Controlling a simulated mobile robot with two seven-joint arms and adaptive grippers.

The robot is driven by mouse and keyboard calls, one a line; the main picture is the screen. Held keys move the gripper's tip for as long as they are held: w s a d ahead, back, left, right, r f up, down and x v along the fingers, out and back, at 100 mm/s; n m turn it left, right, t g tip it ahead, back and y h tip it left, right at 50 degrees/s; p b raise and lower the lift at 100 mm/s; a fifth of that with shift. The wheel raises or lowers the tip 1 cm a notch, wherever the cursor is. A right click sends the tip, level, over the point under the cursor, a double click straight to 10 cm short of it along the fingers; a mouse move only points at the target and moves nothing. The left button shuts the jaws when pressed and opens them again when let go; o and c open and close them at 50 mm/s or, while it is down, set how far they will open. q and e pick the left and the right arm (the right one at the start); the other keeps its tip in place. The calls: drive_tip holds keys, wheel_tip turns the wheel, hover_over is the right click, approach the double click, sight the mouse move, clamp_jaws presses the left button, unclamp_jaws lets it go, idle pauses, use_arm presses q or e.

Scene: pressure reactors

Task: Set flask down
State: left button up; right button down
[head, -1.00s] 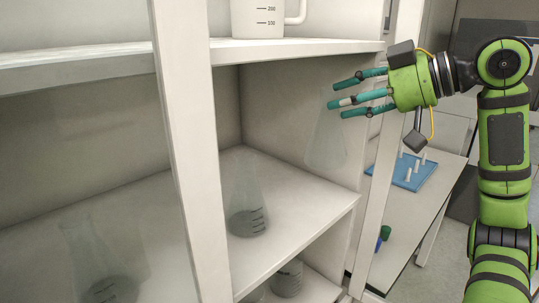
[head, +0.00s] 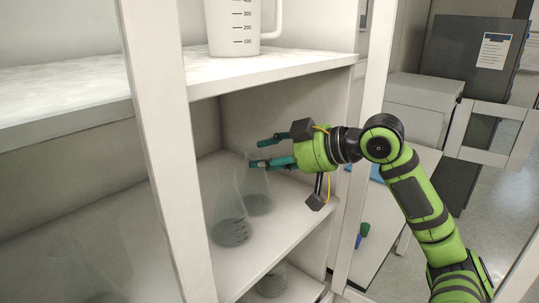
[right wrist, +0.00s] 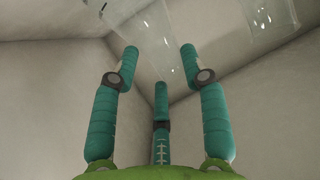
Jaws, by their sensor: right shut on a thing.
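My right gripper (head: 262,154) is shut on the upper part of a clear conical flask (head: 258,190) inside the cabinet. The held flask is upright, its base at or just above the middle shelf (head: 280,232); I cannot tell whether it touches. A second clear flask (head: 230,215) stands on that shelf, nearer and slightly left, overlapping it in the head view. In the right wrist view, my fingers (right wrist: 160,65) reach around the transparent held flask (right wrist: 150,35), and the other glass (right wrist: 245,12) shows at the top. My left gripper is out of view.
The upper shelf (head: 290,66), with a white measuring jug (head: 232,30), lies above my gripper. Cabinet posts (head: 165,150) stand in front. A further flask (head: 90,278) is at lower left, and a vessel (head: 271,281) stands on the shelf below.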

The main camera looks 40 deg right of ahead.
drive_tip(key=c, duration=0.6)
unclamp_jaws()
drive_tip(key=b+v, duration=0.3)
drive_tip(key=v, duration=0.9)
